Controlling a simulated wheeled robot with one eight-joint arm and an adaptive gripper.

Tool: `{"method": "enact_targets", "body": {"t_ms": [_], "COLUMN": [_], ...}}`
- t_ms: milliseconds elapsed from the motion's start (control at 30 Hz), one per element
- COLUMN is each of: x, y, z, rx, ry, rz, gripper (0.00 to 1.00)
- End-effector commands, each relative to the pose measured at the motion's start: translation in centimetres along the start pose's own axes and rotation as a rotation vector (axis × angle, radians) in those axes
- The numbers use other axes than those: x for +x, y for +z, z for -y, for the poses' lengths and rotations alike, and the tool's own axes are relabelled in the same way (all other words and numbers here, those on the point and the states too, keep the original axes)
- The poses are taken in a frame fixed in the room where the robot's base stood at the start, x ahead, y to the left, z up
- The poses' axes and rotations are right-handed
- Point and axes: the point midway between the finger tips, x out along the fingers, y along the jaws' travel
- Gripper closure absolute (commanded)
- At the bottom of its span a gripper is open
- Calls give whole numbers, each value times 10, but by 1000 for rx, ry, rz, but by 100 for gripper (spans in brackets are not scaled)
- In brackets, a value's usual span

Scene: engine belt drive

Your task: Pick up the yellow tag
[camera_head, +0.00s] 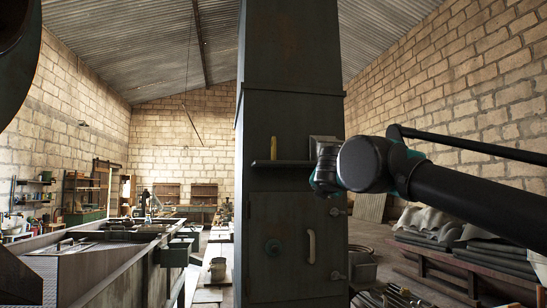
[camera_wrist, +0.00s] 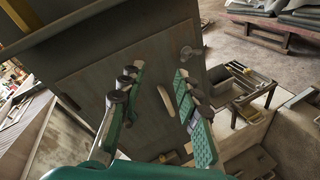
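The yellow tag (camera_head: 273,148) is a small, narrow upright piece in the head view. It stands on the small shelf (camera_head: 283,163) on the front of the dark metal cabinet column. My gripper (camera_head: 323,168) is right of the tag, near the shelf's right end, partly hidden by my own wrist. In the wrist view my gripper (camera_wrist: 157,75) has its two green fingers spread, with nothing between them. The cabinet front lies beyond the fingers.
The cabinet door (camera_head: 293,245) has a pale handle (camera_head: 311,246) below the shelf. A grey box-like piece (camera_head: 322,146) sits on the cabinet behind my gripper. A long metal trough (camera_head: 95,262) stands at left. A bench with grey sheets (camera_head: 455,240) stands at right.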

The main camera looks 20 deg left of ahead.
Motion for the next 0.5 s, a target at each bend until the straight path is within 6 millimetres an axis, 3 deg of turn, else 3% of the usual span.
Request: {"method": "enact_targets", "body": {"t_ms": [33, 100, 200, 367, 500], "x": [-17, -40, -68, -92, -84], "y": [11, 26, 40, 51, 52], "z": [-38, -78, -120, -151, -159], "rx": [-106, -251, -409, -535, -555], "ry": [73, 160, 255, 330, 339], "rz": [3, 19, 47, 76, 82], "gripper": [67, 67, 67, 67, 67]}}
